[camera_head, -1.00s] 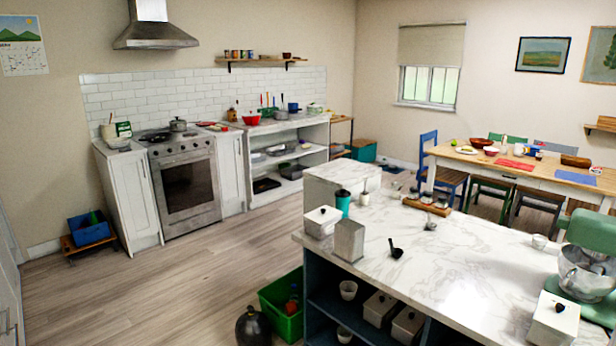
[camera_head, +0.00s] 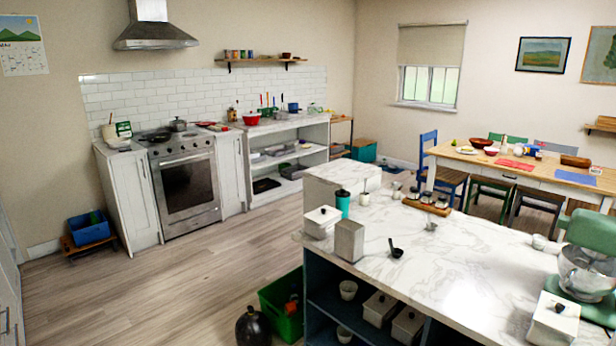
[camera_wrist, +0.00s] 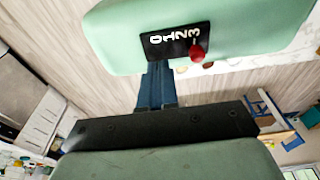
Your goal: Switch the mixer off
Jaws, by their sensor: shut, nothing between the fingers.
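The green stand mixer (camera_head: 592,238) with its metal bowl (camera_head: 585,272) stands on the marble island at the right edge of the head view. In the wrist view the mixer's green housing (camera_wrist: 120,35) fills the top. It carries a dark panel (camera_wrist: 172,44) with white marks and a red knob (camera_wrist: 197,53) at the panel's right end, beside the 3. My gripper (camera_wrist: 158,68) has its blue fingers together and empty. Their tips are just below the panel's left part, left of the knob. I cannot tell whether they touch the housing. My gripper is not seen in the head view.
The marble island (camera_head: 450,265) holds a white lidded box (camera_head: 553,318) beside the mixer, a grey canister (camera_head: 349,240), a teal cup (camera_head: 342,203) and a black scoop (camera_head: 396,249). A dining table (camera_head: 520,170) with chairs stands behind. The island's middle is mostly clear.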

